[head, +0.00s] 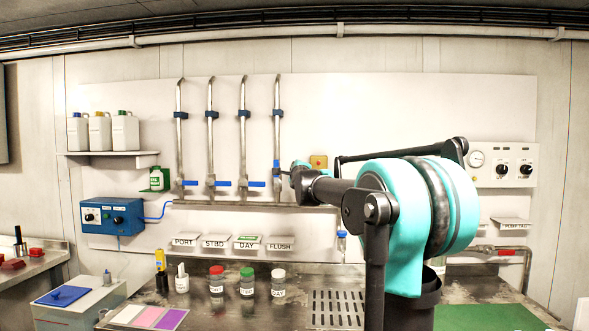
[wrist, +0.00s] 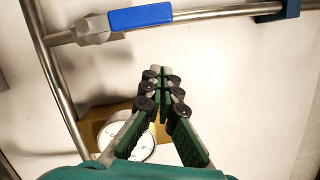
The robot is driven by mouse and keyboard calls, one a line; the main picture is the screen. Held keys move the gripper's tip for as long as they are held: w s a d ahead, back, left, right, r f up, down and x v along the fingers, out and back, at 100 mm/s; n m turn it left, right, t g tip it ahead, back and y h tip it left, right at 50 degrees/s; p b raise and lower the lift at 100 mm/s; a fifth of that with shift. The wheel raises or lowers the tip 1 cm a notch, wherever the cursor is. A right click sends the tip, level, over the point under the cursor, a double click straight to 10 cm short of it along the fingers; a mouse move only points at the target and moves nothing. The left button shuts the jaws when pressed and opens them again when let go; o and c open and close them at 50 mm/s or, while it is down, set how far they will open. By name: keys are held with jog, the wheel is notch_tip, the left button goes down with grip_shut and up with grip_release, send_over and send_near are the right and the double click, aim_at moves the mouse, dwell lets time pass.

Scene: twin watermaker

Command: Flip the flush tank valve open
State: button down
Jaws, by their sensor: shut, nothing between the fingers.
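The flush tank valve is the rightmost of the wall row, above the FLUSH label (head: 280,246). In the head view its blue handle (head: 276,164) stands upright along its pipe, partly by my gripper. In the wrist view the blue handle (wrist: 140,17) lies in line with the steel pipe (wrist: 220,12), running from the grey valve body (wrist: 95,28) toward a blue clamp (wrist: 289,8). My gripper (wrist: 158,80) is shut and empty, its fingertips apart from the handle in the picture. In the head view my gripper (head: 297,170) is just right of the valve.
The other blue handles (head: 190,183) lie crosswise to their pipes. A round gauge (wrist: 140,145) and a brownish block (wrist: 95,122) sit near my fingers. A horizontal pipe (head: 235,204) runs below the valves. Bottles (head: 247,286) stand on the bench beneath.

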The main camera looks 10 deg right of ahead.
jog(key=s, duration=1)
jog(key=shift+a, duration=0.2)
